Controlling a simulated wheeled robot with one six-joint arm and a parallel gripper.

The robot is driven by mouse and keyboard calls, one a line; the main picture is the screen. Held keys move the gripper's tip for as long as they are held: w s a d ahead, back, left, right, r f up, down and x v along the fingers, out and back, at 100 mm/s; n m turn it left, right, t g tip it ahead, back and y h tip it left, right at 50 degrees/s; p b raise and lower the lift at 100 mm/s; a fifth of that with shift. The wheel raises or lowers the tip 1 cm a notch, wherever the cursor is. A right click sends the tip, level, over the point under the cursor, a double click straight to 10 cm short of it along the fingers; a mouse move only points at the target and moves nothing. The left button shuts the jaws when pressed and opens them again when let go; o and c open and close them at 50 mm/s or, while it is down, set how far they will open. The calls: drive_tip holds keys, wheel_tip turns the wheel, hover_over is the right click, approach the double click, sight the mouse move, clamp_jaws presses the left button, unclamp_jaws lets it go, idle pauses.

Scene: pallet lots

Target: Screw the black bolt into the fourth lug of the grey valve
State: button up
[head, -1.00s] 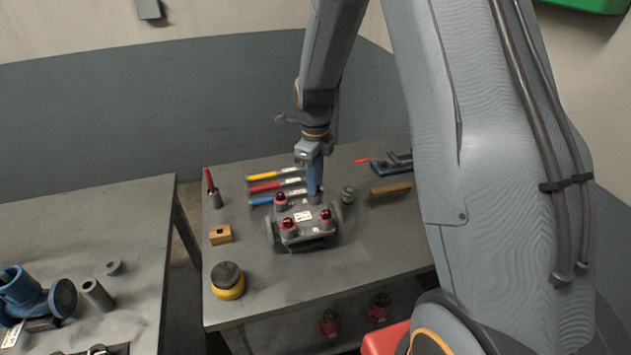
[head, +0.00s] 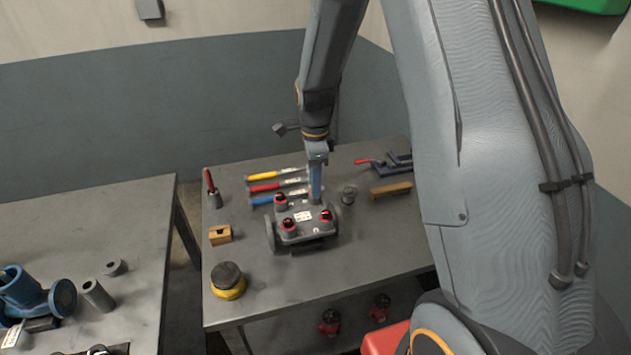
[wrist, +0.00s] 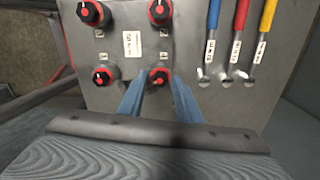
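The grey valve (head: 318,234) lies on the right-hand bench, with a white label on top. It has a lug at each of its four corners, and each carries a black bolt head with red marks. In the wrist view, the black bolt (wrist: 159,77) sits upright in the lower-right lug of the valve (wrist: 130,62). My gripper (wrist: 159,84), with two blue fingers, points down over this lug. The fingertips flank the bolt head closely and seem to press on its sides. In the head view, my gripper (head: 316,198) hides most of that bolt.
Yellow, red and blue handled tools (head: 277,187) lie behind the valve. A wooden block (head: 220,235) and a yellow-black round item (head: 228,281) stand left of it. A brown bar (head: 391,189) and a dark clamp (head: 385,162) lie right. The bench front is clear.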

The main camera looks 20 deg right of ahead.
drive_tip(key=n, duration=0.8)
drive_tip(key=shift+n, duration=0.4)
drive_tip(key=n, duration=0.8)
drive_tip(key=shift+n, duration=0.4)
drive_tip(key=shift+c, duration=0.4)
